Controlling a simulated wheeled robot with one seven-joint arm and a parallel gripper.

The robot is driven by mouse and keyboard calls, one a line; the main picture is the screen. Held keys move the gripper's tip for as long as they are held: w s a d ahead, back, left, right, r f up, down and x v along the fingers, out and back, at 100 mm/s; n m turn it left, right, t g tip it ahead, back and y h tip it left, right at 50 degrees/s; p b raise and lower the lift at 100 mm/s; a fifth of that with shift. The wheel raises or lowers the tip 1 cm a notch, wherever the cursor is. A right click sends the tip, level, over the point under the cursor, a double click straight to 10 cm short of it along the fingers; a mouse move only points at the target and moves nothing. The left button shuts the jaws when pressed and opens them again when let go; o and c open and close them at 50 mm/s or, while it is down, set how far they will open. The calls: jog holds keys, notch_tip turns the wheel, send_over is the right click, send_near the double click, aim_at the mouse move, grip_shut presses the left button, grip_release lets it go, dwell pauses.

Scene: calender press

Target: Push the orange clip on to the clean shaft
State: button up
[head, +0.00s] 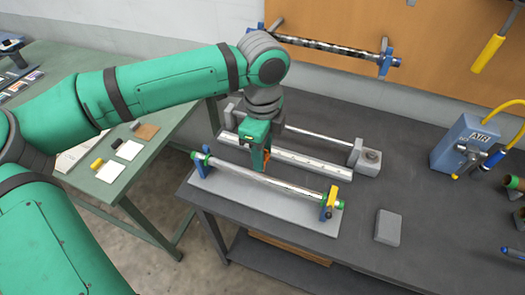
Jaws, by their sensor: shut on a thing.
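My gripper (262,168) points down, low over the middle of the front shaft (250,177). It is shut on a small orange piece (267,157), which looks like the orange clip; the fingers partly hide it. I cannot tell whether the clip touches the shaft. The front shaft is silvery with green ends and rests on blue stands over a pale grey plate (235,197). Its right stand (328,204) carries a yellow part. A dark, blotchy shaft (330,46) hangs in blue brackets on the back board.
Behind the front shaft lie a pale slotted rail (300,164) and a thin rod (318,136) between grey blocks. A grey block (388,227) and a blue AIR unit (465,143) stand at the right. A green side table (95,195) is at left. The dark bench's front right is mostly clear.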

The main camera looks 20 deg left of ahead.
aim_at(263, 177)
jog(key=shift+w+f, duration=0.1)
jog(key=shift+f, duration=3.3)
jog(key=shift+o, duration=1.1)
jog(key=shift+c, duration=0.2)
jog(key=shift+f, duration=0.45)
jog(key=o, duration=1)
jog(key=shift+o, duration=0.2)
